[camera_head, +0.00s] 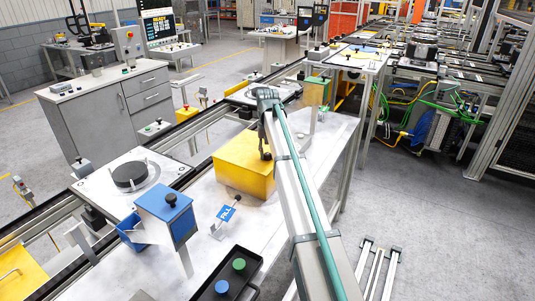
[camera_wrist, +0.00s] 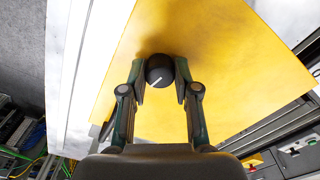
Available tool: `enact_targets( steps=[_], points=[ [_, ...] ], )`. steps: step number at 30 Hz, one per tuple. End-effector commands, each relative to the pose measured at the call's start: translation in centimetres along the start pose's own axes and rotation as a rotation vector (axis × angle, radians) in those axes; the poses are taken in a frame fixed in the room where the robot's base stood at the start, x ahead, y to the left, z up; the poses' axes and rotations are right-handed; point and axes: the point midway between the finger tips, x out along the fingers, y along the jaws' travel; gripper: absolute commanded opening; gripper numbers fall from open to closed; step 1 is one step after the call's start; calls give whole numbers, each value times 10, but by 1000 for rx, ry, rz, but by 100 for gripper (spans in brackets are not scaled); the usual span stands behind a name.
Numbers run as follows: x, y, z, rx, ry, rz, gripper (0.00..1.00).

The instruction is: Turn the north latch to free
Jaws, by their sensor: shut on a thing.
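A black round knob (camera_wrist: 158,69) with a white pointer line sits on a face of the yellow box (camera_wrist: 190,105). I take the knob to be the north latch; no label on it is readable. The line slants toward the lower left in the wrist view. My gripper (camera_wrist: 160,76) is shut on the knob, one finger on each side. In the head view, the yellow box (camera_head: 240,172) stands on the white table, and my gripper (camera_head: 265,150) reaches its right side. There the knob is mostly hidden by my gripper and arm.
A blue box (camera_head: 166,216) with a black knob stands on the white table (camera_head: 205,245), left of the yellow box. A small blue tag (camera_head: 227,213) stands between them. A dark tray (camera_head: 228,277) with green and blue buttons is in front. A black disc (camera_head: 135,176) lies on a pallet.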

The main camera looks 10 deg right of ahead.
Motion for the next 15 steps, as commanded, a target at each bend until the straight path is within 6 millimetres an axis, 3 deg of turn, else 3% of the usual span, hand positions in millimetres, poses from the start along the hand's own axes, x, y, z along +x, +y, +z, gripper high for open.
enact_targets(
  steps=[15],
  points=[
    [0, 0, 0, -215, 0, 0, 0]
  ],
)
